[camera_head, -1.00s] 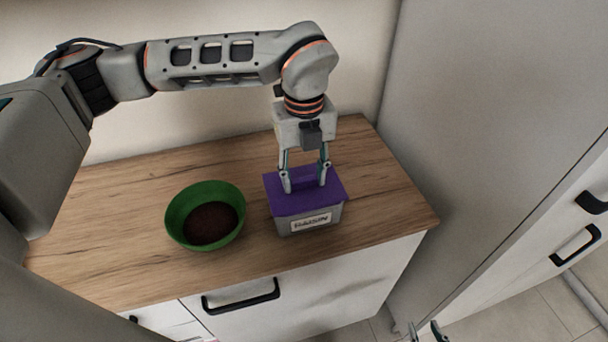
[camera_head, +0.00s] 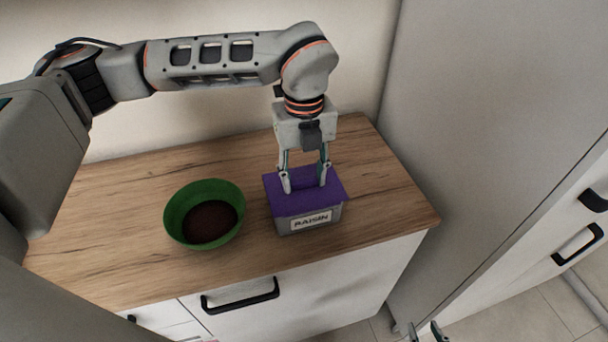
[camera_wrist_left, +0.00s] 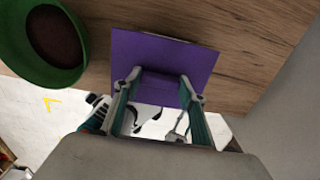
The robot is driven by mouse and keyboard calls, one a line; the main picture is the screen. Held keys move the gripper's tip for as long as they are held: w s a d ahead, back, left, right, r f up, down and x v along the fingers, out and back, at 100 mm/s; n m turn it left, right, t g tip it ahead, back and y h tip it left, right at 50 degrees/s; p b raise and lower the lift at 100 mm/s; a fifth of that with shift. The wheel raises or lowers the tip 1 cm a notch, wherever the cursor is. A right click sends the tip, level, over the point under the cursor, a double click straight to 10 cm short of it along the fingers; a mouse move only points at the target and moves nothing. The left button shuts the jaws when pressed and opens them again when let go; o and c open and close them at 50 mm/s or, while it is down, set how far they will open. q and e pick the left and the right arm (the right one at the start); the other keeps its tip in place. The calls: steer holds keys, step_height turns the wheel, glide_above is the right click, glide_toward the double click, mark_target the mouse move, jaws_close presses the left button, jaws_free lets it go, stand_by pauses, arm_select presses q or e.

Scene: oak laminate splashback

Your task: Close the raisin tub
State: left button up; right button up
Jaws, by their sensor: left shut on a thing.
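The raisin tub (camera_head: 311,222) is a grey box with a RAISIN label, standing on the wooden counter. Its purple lid (camera_head: 328,203) lies over the top and looks flush, though the far side is hidden. In the left wrist view the lid (camera_wrist_left: 132,50) appears as a purple square with a raised grip. My left gripper (camera_head: 304,188) points down from above and is shut on the lid's grip. It also shows in the left wrist view (camera_wrist_left: 160,85). My right gripper (camera_head: 427,332) shows only its fingertips at the bottom edge, set apart with nothing between them.
A green bowl (camera_head: 234,227) with dark contents stands left of the tub, a small gap away. The counter (camera_head: 120,220) is clear to the left and right of them. A tall pale cabinet side (camera_head: 460,120) rises to the right.

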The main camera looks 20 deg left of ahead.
stand_by(0.8)
arm_select(q)
steer(key=o, duration=1)
steer(key=shift+o, duration=0.5)
steer(key=o, duration=0.4)
steer(key=shift+r, duration=0.1)
steer(key=shift+r+p, duration=0.55)
steer(key=shift+r, duration=0.6)
steer(key=shift+r+p, duration=0.95)
steer(key=shift+r, duration=1.3)
